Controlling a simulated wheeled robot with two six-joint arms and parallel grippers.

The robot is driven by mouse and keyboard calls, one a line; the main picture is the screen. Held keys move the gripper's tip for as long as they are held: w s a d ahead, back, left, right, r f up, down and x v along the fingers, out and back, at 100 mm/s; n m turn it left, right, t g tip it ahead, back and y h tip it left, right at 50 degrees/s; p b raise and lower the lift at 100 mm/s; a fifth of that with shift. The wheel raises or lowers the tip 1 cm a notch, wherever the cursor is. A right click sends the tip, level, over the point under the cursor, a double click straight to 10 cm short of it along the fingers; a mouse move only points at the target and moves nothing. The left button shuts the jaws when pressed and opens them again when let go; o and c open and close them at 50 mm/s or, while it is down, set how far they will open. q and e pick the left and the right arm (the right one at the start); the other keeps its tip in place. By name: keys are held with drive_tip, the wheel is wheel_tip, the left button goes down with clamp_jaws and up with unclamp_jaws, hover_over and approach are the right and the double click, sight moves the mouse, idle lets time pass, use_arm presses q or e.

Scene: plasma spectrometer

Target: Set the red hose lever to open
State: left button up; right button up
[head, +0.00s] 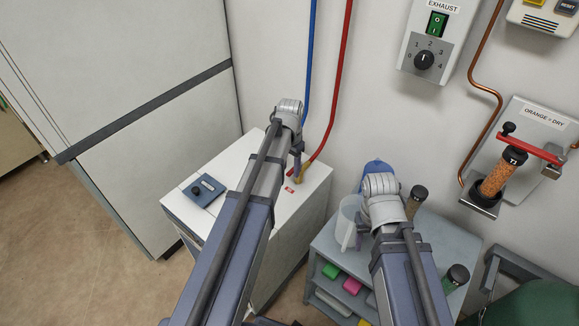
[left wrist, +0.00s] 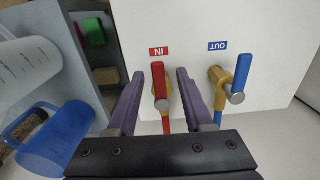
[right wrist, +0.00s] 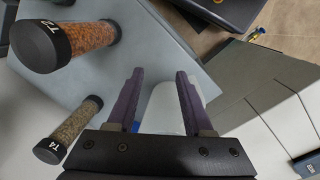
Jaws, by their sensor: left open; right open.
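The red lever (left wrist: 158,82) sits on a brass valve below the red IN label (left wrist: 158,51) in the left wrist view. It points up in that picture, roughly in line with the red hose (left wrist: 166,126) below it. My left gripper (left wrist: 158,76) is open, with one finger on each side of the lever and a visible gap to both. In the head view my left arm mostly hides the valve, and the red hose (head: 342,62) drops to it. My right gripper (right wrist: 160,74) is open above the grey cart, with a white jug (right wrist: 163,103) beyond its fingers.
A blue lever (left wrist: 243,74) on a second brass valve stands right of the red one, below the OUT label (left wrist: 217,46). The white chiller box (head: 321,185) carries both valves. The grey cart (head: 453,240) holds the jug, a blue item (left wrist: 62,137) and capped tubes (right wrist: 78,43).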

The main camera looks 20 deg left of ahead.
sight(290, 171)
use_arm(q)
wheel_tip(290, 171, up, 8)
drive_tip(key=p, duration=0.8)
drive_tip(key=shift+a+f, duration=0.1)
idle(0.3)
drive_tip(key=s+d+r+p, duration=0.2)
drive_tip(key=s+d, duration=0.6)
drive_tip(key=s, duration=0.1)
drive_tip(key=s+d+r+y+p, duration=0.1)
drive_tip(key=s+d+r+p, duration=0.1)
drive_tip(key=s+d, duration=0.6)
drive_tip(key=shift+s+d+r, duration=0.3)
drive_tip(key=shift+s+r, duration=0.1)
drive_tip(key=shift+s, duration=0.65)
